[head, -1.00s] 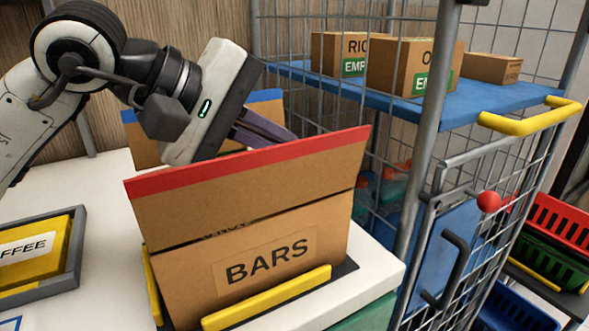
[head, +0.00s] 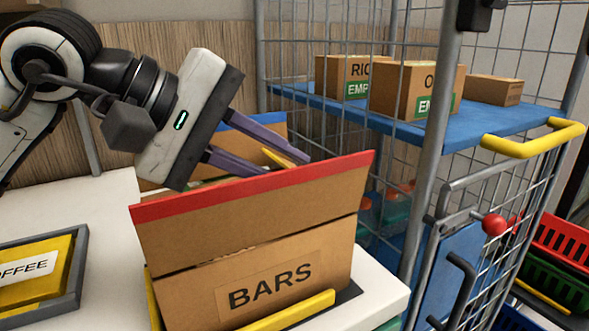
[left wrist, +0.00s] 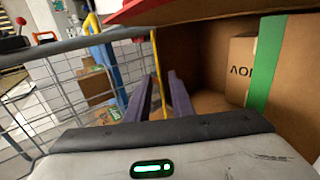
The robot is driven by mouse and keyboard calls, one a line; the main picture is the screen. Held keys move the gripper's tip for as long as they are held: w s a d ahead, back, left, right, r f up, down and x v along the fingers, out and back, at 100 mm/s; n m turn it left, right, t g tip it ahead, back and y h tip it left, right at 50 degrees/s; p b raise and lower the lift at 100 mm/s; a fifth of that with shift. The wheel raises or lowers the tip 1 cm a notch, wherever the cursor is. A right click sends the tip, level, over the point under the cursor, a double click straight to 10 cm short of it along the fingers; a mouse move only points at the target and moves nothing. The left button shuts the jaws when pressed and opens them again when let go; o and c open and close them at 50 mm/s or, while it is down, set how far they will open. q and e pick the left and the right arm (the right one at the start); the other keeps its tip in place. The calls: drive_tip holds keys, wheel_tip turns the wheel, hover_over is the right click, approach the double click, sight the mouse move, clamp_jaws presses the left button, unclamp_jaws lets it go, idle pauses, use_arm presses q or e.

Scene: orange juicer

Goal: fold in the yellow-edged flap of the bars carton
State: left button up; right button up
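The bars carton (head: 250,255) stands open on the white table. Its red-edged flap (head: 260,190) stands up at the near side, and a blue-edged flap (head: 240,124) stands up at the far side. A short piece of the yellow-edged flap (head: 278,158) shows between the fingers of my left gripper (head: 288,166); the rest is hidden behind the red-edged flap. In the left wrist view, the yellow edge (left wrist: 157,60) runs between my two fingers (left wrist: 162,80). The fingers are apart; I cannot tell whether either touches the flap. My right gripper is out of view.
A wire cage trolley (head: 340,60) with boxes on a blue shelf (head: 470,120) stands close on the right. A grey tray (head: 70,285) with a yellow coffee pack (head: 30,270) lies at left. Yellow strips (head: 290,308) edge the carton's base.

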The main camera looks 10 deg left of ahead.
use_arm(q)
drive_tip(key=v, duration=0.7)
drive_tip(key=shift+a, duration=0.2)
drive_tip(key=shift+s+r, duration=0.15)
